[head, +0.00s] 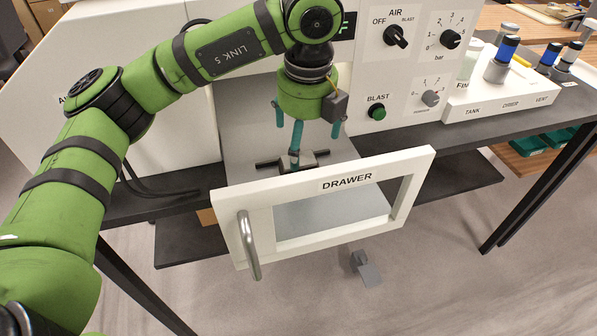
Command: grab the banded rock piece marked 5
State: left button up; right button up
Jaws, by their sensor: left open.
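My left gripper (306,132) points down, with teal fingers spread apart and nothing seen between them. It is over the grey floor of the open cabinet, behind the white front marked DRAWER (345,182). A dark grey clamp-like block with a black bar (315,160) lies right below the fingers; one finger overlaps it in the picture, and I cannot tell whether they touch. I cannot make out a banded rock piece or a number 5 in this view. My right gripper is out of view.
The DRAWER front has a window and a metal handle (249,245). A panel with AIR (396,36) and BLAST (377,113) controls is to the right. A white holder (505,97) with bottles stands beyond it. A grey pedal (368,272) is on the floor.

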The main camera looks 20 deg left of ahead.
pick_arm(q)
jog(key=shift+w+a+f+p, duration=0.2)
jog(key=shift+f+p, duration=0.1)
jog(key=shift+f, duration=0.2)
jog(key=shift+w+a+f+p, duration=0.2)
jog(key=shift+f+p, duration=0.1)
jog(key=shift+f, duration=0.2)
jog(key=f+p, duration=0.1)
jog(key=f, duration=0.1)
jog(key=f+p, duration=0.1)
jog(key=f, duration=0.1)
jog(key=shift+w+a+f, duration=0.15)
jog(key=shift+a+f, duration=0.05)
jog(key=shift+w+f, duration=0.1)
jog(key=shift+f, duration=0.15)
jog(key=c, duration=1.7)
jog(key=shift+c, duration=0.2)
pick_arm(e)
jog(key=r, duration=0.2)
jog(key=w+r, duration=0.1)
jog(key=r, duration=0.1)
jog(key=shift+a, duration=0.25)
